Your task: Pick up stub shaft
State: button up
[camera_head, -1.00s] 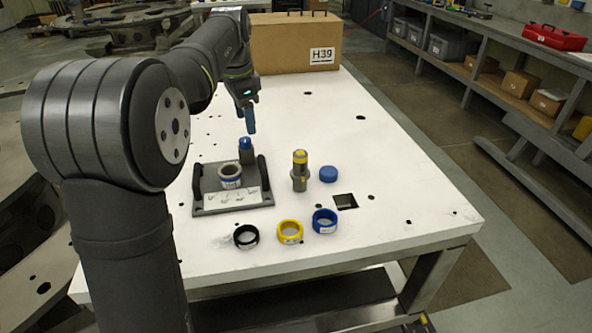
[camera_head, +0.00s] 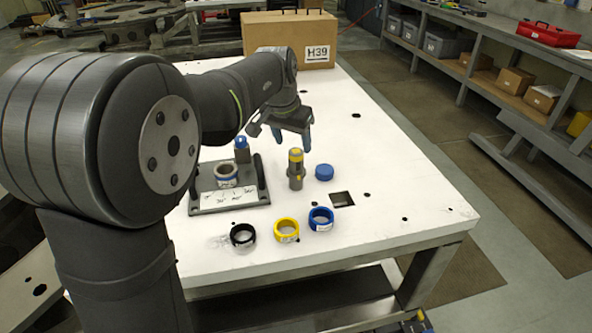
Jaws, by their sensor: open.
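A grey upright shaft with yellow bands (camera_head: 296,175) stands on the white table; it looks like the stub shaft. A grey turret plate (camera_head: 237,206) with two dark side handles lies to its left. The gap between fingertips and shaft is hard to judge.
A blue round cap (camera_head: 324,172) lies just right of the shaft. A black ring (camera_head: 242,236), a yellow ring (camera_head: 286,230) and a blue ring (camera_head: 321,219) lie in front. A square hole (camera_head: 342,199) is in the table. A cardboard box (camera_head: 262,33) stands at the back.

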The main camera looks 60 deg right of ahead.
aim_at(297, 159)
jog(key=x, duration=0.8)
jog(key=shift+w+d+f, duration=0.1)
jog(key=shift+d+f, duration=0.15)
jog(key=shift+f, duration=0.1)
jog(key=shift+r, duration=0.1)
grip_shut()
